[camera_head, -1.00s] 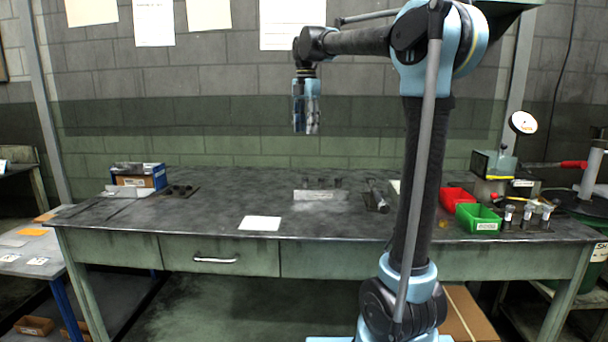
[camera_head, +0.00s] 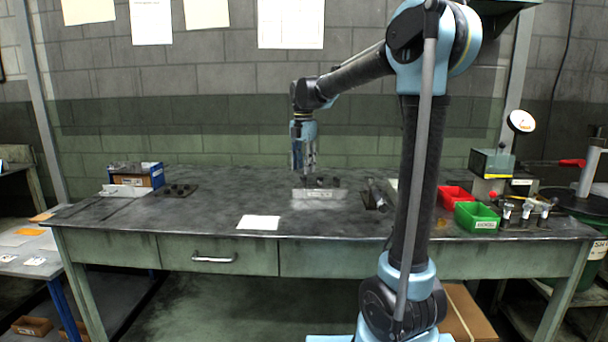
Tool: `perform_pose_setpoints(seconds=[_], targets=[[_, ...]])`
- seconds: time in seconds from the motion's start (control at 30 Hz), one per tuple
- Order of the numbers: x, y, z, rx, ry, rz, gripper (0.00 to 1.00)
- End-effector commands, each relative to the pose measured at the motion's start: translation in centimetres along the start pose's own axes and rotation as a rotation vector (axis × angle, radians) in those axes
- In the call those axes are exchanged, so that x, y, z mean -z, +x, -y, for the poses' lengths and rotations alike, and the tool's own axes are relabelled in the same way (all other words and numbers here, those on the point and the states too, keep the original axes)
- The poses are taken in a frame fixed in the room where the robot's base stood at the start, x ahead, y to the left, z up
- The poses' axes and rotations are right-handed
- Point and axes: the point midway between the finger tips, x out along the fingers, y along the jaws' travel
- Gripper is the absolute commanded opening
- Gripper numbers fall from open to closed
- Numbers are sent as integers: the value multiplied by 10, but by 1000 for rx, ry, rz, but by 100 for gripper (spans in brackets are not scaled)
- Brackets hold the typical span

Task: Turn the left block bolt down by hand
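A pale metal block (camera_head: 319,194) stands near the middle of the workbench, with a few small dark bolts along its top. The bolts are small, and the left one is hard to make out beneath my gripper. My gripper (camera_head: 304,168) points down just above the left part of the block. I cannot tell whether its fingertips touch the left bolt, or whether its fingers are open or shut.
A dark tool (camera_head: 374,194) lies right of the block. Red (camera_head: 455,195) and green (camera_head: 477,217) bins stand farther right. A dark plate (camera_head: 178,190) and a blue-sided box (camera_head: 137,175) are at left. A white sheet (camera_head: 258,222) lies on the clear front.

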Motion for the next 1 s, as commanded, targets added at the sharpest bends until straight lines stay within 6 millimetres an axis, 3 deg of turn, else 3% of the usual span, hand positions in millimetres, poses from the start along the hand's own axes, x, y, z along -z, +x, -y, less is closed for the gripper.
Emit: perform_pose_setpoints(seconds=[0.23, 0.6, 0.63, 0.8, 1.0], targets=[[0, 25, 0, 0, 0, 0, 40], [0, 30, 0, 0, 1, 0, 40], [0, 30, 0, 0, 1, 0, 38], [-1, 30, 0, 0, 2, 0, 0], [-1, 30, 0, -1, 4, 0, 0]])
